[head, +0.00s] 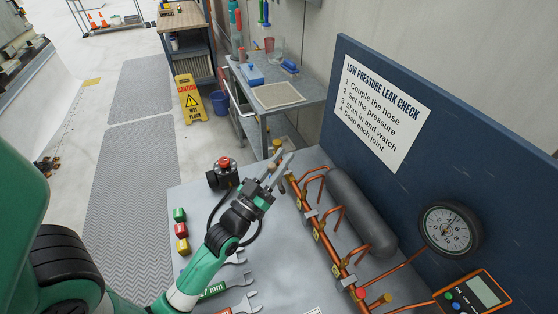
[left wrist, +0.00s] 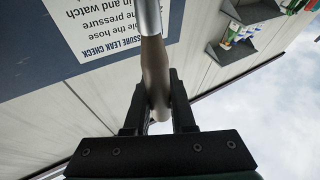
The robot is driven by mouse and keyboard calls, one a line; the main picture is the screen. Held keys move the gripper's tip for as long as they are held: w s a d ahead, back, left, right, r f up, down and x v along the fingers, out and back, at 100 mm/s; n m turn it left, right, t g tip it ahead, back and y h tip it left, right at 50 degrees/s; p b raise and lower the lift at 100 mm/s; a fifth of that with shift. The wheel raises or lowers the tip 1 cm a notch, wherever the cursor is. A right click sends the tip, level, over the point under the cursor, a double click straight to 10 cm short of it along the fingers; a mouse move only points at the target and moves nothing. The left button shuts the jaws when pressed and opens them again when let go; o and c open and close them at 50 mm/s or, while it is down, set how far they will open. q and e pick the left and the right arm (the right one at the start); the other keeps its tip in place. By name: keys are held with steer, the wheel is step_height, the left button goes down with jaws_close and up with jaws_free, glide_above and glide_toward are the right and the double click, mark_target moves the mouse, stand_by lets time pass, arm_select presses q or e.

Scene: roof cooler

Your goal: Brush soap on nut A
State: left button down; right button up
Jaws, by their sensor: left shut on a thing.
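My left gripper (head: 276,172) is shut on a brush and stands above the bench beside the upper end of the copper manifold (head: 328,245). In the left wrist view the brush's brown handle (left wrist: 155,70) lies between the fingers, with a metal ferrule (left wrist: 148,18) beyond them. The bristles are out of that view and cannot be made out in the head view. Several brass fittings sit along the manifold, such as one brass nut (head: 298,203); I cannot read which is nut A. The right gripper is not in view.
A black device with a red knob (head: 224,163) stands left of the gripper. A grey cylinder (head: 360,210) lies behind the manifold, below the blue sign board (head: 445,160). A pressure gauge (head: 449,230) and orange meter (head: 472,297) are at right. Wrenches (head: 225,287) lie front-left.

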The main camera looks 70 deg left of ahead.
arm_select(q)
steer(key=w+f+p, duration=0.2)
steer(key=w+f, duration=0.2)
steer(key=w, duration=0.1)
steer(key=shift+w+a+f, duration=0.2)
steer(key=shift+a+f, duration=0.05)
steer(key=shift+f, duration=0.15)
stand_by(0.3)
stand_by(0.4)
steer(key=s+r, duration=0.5)
steer(key=shift+d+p, duration=0.15)
steer(key=shift+p, duration=0.2)
